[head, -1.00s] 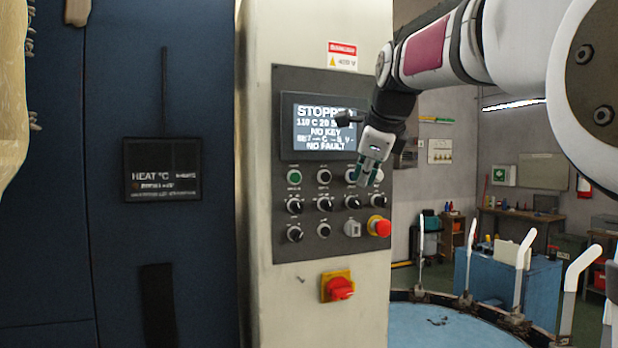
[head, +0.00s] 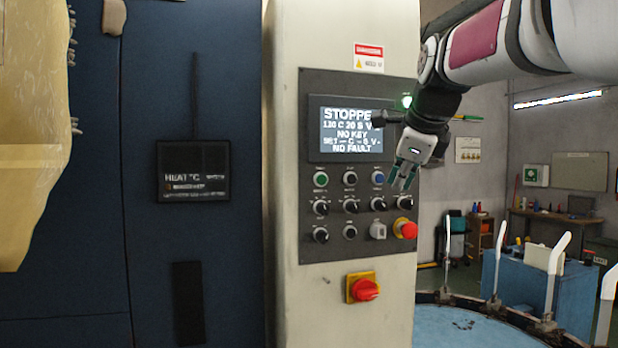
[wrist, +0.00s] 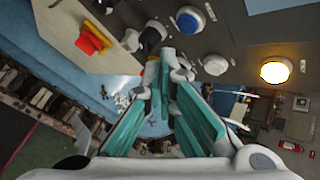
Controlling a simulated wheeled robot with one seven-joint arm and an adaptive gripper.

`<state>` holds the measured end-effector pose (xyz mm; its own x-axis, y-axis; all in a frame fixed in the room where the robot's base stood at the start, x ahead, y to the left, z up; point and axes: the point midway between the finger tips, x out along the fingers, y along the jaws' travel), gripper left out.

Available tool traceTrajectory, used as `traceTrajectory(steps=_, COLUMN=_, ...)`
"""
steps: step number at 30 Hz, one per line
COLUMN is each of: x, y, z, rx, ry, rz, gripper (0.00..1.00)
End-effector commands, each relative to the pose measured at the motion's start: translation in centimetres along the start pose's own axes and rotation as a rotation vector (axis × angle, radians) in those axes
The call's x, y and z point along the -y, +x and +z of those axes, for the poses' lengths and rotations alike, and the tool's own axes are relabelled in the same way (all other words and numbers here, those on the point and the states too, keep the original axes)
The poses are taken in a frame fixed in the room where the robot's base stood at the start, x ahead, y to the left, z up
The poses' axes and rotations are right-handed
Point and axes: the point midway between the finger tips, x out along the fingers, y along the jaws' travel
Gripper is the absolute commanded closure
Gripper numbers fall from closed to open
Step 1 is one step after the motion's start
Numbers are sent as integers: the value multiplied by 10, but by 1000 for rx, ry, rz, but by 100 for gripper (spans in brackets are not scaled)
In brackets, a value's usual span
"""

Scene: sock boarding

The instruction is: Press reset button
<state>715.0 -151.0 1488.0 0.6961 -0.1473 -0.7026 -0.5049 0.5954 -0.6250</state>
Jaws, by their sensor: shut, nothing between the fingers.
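A control panel (head: 309,226) on a cream cabinet carries several buttons and knobs; their labels are too small to read, so I cannot confirm which is reset. A blue button (head: 377,177) sits at the right of the top row. It also shows in the wrist view as a blue cap in a white ring (wrist: 189,20). My gripper (head: 404,182), with teal fingers, is just right of the blue button in the head view, apart from it as seen in the wrist view. The fingers are shut and empty (wrist: 164,66).
The screen (head: 345,143) reads STOPPED, NO KEY, NO FAULT. A red mushroom button (head: 406,229) and a red rotary switch (head: 364,289) are below. A blue round table (head: 460,326) with upright white-tipped arms stands right.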

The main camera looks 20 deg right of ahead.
Motion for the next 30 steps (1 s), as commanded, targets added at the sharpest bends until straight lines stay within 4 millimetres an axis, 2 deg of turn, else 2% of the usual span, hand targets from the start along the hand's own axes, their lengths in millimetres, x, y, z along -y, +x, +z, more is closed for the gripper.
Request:
traceTrajectory(steps=10, x=-15, y=-22, z=-14, rx=0, ry=-1, rz=0, gripper=100)
traceTrajectory(steps=30, x=-17, y=-22, z=-16, rx=1, ry=0, rz=1, gripper=100)
